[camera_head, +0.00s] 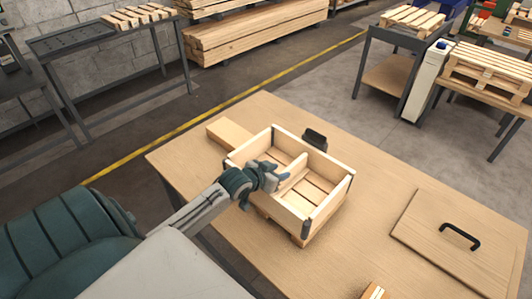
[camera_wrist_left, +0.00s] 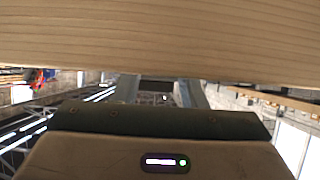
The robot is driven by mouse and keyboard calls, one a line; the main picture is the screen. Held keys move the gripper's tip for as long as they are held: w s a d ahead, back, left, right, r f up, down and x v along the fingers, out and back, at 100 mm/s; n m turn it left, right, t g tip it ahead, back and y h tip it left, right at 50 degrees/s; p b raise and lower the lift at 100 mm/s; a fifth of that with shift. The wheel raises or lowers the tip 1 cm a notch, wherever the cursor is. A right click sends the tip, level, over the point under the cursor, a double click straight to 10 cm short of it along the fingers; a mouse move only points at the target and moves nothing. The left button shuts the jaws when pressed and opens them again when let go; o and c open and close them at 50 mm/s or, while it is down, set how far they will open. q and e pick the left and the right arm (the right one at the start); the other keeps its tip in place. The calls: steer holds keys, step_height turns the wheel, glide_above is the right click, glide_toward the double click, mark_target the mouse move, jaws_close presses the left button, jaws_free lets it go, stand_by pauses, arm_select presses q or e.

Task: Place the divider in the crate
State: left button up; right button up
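The open wooden crate (camera_head: 330,196) stands on the workbench, with dark corner brackets and a slatted bottom. The divider (camera_head: 297,168), a pale thin board, stands across the middle of the crate between two opposite walls. My left gripper (camera_head: 275,173) is at the divider's near end, over the crate's near left wall. Its fingers look spread apart, and the divider's near end is partly hidden behind them. In the left wrist view a wide wooden board (camera_wrist_left: 160,45) crosses the top and hides the fingertips; I cannot tell which board it is. My right gripper is out of view.
On the workbench (camera_head: 375,240), a wooden block (camera_head: 228,132) lies left of the crate and a small dark object (camera_head: 314,138) is behind it. A wooden panel with a black handle (camera_head: 460,237) lies at the right. Small wood pieces (camera_head: 374,291) lie at the front edge.

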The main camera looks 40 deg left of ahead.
arm_select(q)
steer(key=v, duration=0.8)
steer(key=shift+s+r, duration=0.1)
steer(key=shift+s, duration=0.1)
